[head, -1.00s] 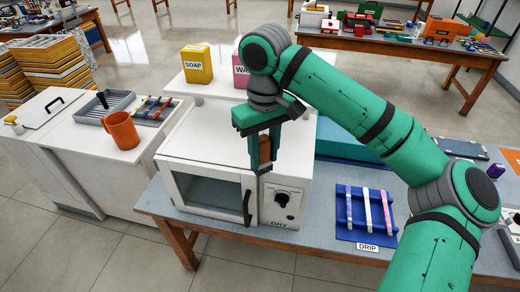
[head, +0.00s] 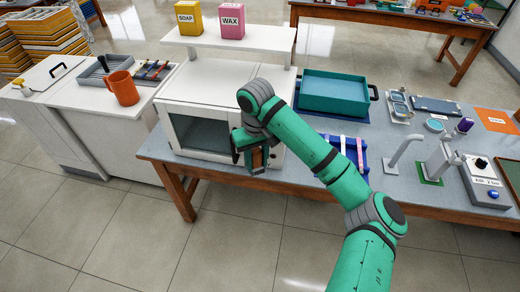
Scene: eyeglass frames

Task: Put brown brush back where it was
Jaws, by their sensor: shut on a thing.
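My gripper (head: 254,163) is shut on the brown brush (head: 258,158). The brush is a small brown block between the fingers, and much of it is hidden by the gripper. My gripper is in front of the right part of the white oven marked DRY earlier, close to the table's front edge. It covers the oven's dial panel. I cannot tell whether the brush touches anything.
The white oven (head: 215,85) stands on the grey table (head: 310,180). A blue rack (head: 352,148) with light strips is partly behind my arm. A teal tray (head: 333,92) lies behind. An orange mug (head: 123,88) and grey tray (head: 92,77) stand on the white cabinet at left.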

